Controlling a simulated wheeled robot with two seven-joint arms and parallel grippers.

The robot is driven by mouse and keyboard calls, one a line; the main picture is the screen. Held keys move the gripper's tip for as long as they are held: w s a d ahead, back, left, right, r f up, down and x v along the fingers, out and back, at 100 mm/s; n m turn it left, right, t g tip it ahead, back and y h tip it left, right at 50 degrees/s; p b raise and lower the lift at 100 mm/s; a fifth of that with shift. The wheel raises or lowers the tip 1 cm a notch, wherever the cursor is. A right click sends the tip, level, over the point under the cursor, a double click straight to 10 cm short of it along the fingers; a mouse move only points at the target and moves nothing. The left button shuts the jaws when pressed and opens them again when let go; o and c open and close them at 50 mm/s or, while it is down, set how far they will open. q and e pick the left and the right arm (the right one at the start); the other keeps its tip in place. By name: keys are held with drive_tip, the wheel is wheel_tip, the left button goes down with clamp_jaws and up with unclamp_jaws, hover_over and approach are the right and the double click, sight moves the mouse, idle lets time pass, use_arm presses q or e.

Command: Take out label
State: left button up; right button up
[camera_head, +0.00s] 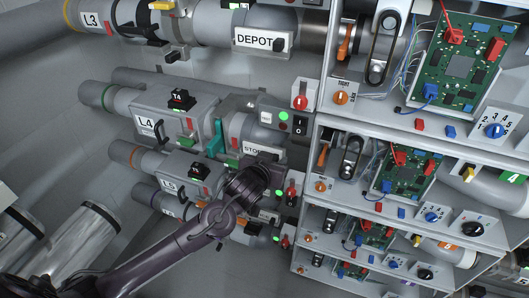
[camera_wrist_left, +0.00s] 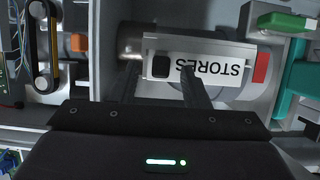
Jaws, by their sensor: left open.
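The white STORES label (camera_wrist_left: 215,65) sits on the grey tube and shows upside down in the left wrist view, with a small black knob (camera_wrist_left: 160,66) at its left end. In the head view the label (camera_head: 253,149) is partly hidden by my left gripper (camera_head: 268,165). In the left wrist view my left gripper (camera_wrist_left: 159,75) is open. Its two fingers reach toward the label, one on each side of the knob as seen from there. I cannot tell whether they touch the label. My right gripper is in neither view.
A DEPOT label (camera_head: 258,40) is on the upper tube. A teal handle (camera_head: 215,138) stands left of the STORES label. A switch box (camera_head: 299,122) and shelves with a green circuit board (camera_head: 463,65) are to the right. Metal cylinders (camera_head: 80,240) stand at lower left.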

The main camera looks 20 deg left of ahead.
use_arm(q)
clamp_jaws()
drive_tip(key=shift+r, duration=0.1)
